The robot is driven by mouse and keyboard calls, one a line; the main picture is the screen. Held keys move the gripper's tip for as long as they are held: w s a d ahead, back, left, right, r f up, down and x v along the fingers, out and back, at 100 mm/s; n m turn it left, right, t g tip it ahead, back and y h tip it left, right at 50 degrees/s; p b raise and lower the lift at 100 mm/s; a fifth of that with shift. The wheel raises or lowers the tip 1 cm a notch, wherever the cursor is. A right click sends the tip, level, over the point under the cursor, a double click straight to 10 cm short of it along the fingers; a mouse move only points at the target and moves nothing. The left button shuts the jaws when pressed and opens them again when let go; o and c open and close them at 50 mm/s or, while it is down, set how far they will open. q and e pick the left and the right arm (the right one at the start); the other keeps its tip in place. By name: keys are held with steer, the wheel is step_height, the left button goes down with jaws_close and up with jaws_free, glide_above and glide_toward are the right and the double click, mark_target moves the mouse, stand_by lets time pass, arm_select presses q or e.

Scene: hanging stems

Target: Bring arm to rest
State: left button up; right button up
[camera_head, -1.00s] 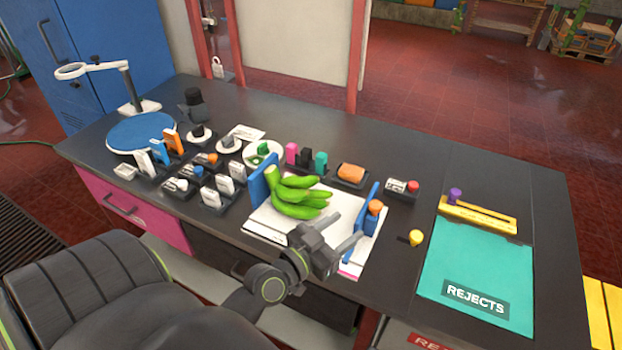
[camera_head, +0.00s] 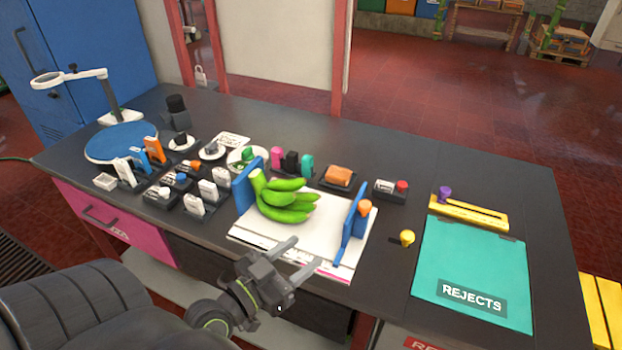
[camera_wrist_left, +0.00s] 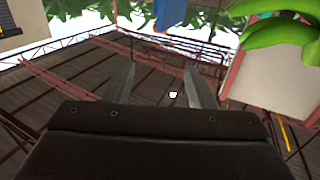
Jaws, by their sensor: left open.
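My left gripper (camera_head: 294,258) is open and empty at the front edge of the dark bench, just in front of the white board. In the left wrist view its two fingers (camera_wrist_left: 158,88) stand apart with nothing between them. The left arm comes in from the lower left. A green banana bunch (camera_head: 284,198) lies on the white board (camera_head: 300,240) between two blue upright plates, beyond the gripper and apart from it. Part of the bunch also shows at the upper right of the left wrist view (camera_wrist_left: 275,35). My right gripper is not in view.
A teal REJECTS mat (camera_head: 470,265) lies at the right, with a yellow gauge (camera_head: 468,212) behind it. A yellow knob (camera_head: 406,238) stands beside the board. Several small tools and holders, a blue round pad (camera_head: 122,142) and a magnifier lamp fill the left side.

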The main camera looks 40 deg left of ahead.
arm_select(q)
steer(key=s+d+f+m+g, duration=0.15)
steer(key=s+f+g, duration=0.25)
steer(key=f+g, duration=0.4)
steer(key=s+a+f+n+g+y, duration=0.4)
steer(key=s+f+g+y, duration=0.15)
steer(key=s, duration=0.35)
step_height(320, 180, down, 24)
steer(key=a+g+h, duration=0.1)
steer(key=a+g, duration=0.1)
steer(key=s+d+f+g, duration=0.1)
steer(key=s+f, duration=1.4)
steer(key=f, duration=0.2)
steer(key=shift+d+h, duration=0.25)
steer(key=shift+h, duration=0.1)
